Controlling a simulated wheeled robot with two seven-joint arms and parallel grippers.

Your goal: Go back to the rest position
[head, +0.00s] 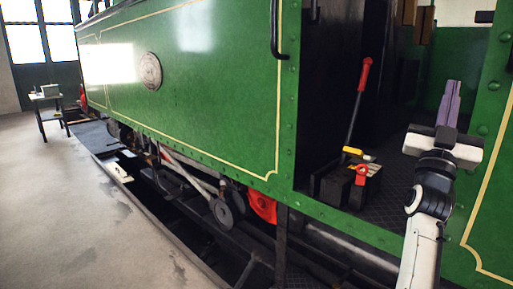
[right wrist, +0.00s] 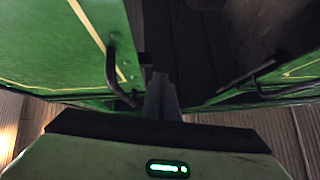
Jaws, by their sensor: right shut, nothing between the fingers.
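My right gripper (head: 449,104) is raised at the right of the head view, in front of the tram's doorway. Its fingers point up and are shut together with nothing between them. The shut fingers also show in the right wrist view (right wrist: 161,98), near the tram's opening. My white and black right arm comes up from the bottom edge. My left gripper is not in view.
The green steam tram (head: 200,85) fills most of the head view. In its doorway stands a black box with a red-handled lever (head: 358,100) and a red valve handle (head: 361,174). A dark handrail (head: 277,30) is by the opening. A small table (head: 48,97) stands far left. The left floor is clear.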

